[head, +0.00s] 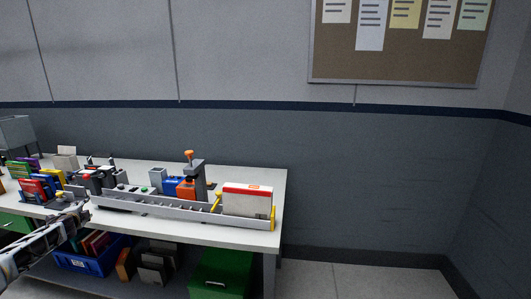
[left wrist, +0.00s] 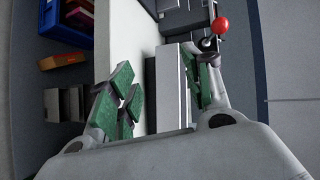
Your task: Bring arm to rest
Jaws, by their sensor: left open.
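My left arm comes in from the lower left of the head view. Its gripper (head: 80,214) is at the front edge of the white workbench (head: 240,236), left of the long grey rail. In the left wrist view the left gripper (left wrist: 160,92) shows its green finger pads spread apart. A grey block-like edge (left wrist: 173,88) shows between the fingers, with no clear grip on it. Whether the fingers touch it cannot be told. My right gripper is in neither view.
A grey rail (head: 160,208) with a red-and-white box (head: 247,200) lies along the bench front. A red-knobbed lever (left wrist: 220,26) is close to one finger. A blue bin (head: 88,262) and green box (head: 222,272) stand below. Floor at right (head: 350,278) is clear.

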